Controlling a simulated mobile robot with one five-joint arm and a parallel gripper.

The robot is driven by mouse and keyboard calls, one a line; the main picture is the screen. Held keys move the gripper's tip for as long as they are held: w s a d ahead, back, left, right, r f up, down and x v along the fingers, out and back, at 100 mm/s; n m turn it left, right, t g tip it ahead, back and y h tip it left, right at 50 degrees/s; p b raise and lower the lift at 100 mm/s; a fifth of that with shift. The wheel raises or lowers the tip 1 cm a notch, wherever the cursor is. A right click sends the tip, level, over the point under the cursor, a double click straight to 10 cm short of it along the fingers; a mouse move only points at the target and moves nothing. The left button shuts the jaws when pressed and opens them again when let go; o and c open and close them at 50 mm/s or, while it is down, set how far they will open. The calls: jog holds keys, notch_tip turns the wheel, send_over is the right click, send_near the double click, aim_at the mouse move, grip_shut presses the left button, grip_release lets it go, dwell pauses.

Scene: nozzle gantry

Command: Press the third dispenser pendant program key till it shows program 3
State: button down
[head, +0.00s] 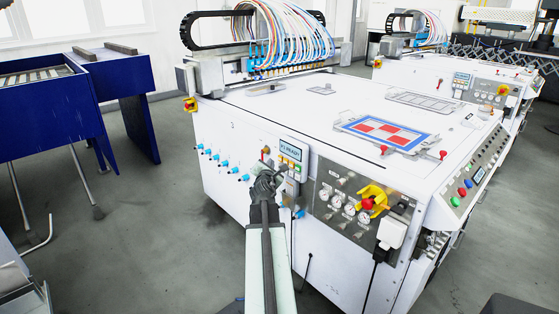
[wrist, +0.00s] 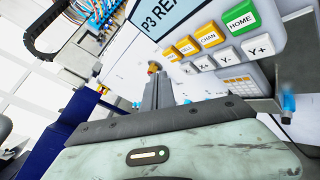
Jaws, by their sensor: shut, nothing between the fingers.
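The pendant (head: 293,172) is on the front of the near white machine. Its display (wrist: 168,12) reads "P3 REA" in the wrist view, with the rest cut off. Below the display are yellow keys (wrist: 187,46), one of them marked CHAN, and a green HOME key (wrist: 239,20). White axis keys (wrist: 227,55) form a lower row. My gripper (wrist: 156,82) is shut and empty, with its tip below and left of the yellow keys. In the head view my gripper (head: 268,180) covers the pendant's lower left. Whether it touches anything cannot be told.
Blue fittings (head: 222,162) line the panel to the left; gauges (head: 337,201) and a yellow-backed red button (head: 368,203) are to the right. A second machine (head: 470,82) stands behind.

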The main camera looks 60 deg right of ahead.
jog(key=a, duration=0.1)
jog(key=w+a, duration=0.1)
jog(key=a, duration=0.1)
jog(key=shift+w+a, duration=0.1)
jog(key=shift+a, duration=0.15)
jog(key=shift+w, duration=0.1)
dwell(0.4)
